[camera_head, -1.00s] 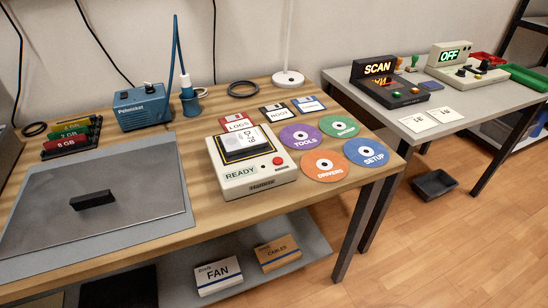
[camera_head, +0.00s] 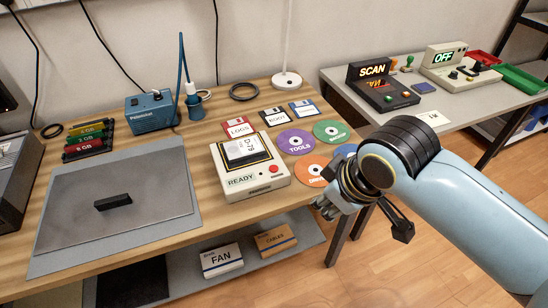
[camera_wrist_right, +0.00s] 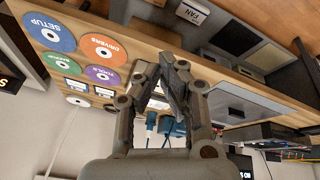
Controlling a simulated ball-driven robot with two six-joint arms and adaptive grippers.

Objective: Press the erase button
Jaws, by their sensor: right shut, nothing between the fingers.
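A cream device (camera_head: 252,188) with a READY label (camera_head: 241,181) sits near the front edge of the wooden table. A red button (camera_head: 274,169) is on its top right; I cannot read a label on the button. My right gripper (camera_head: 325,208) is shut and empty, to the right of the device and apart from it, by the table's front edge. In the right wrist view its fingers (camera_wrist_right: 175,62) meet at the tips. The red button cannot be made out in that view. My left gripper is not in view.
Floppy disks (camera_head: 272,117) lie behind. A grey mat (camera_head: 177,160) is at left. A second table (camera_head: 448,118) holds SCAN (camera_head: 382,93) and OFF (camera_head: 452,73) devices.

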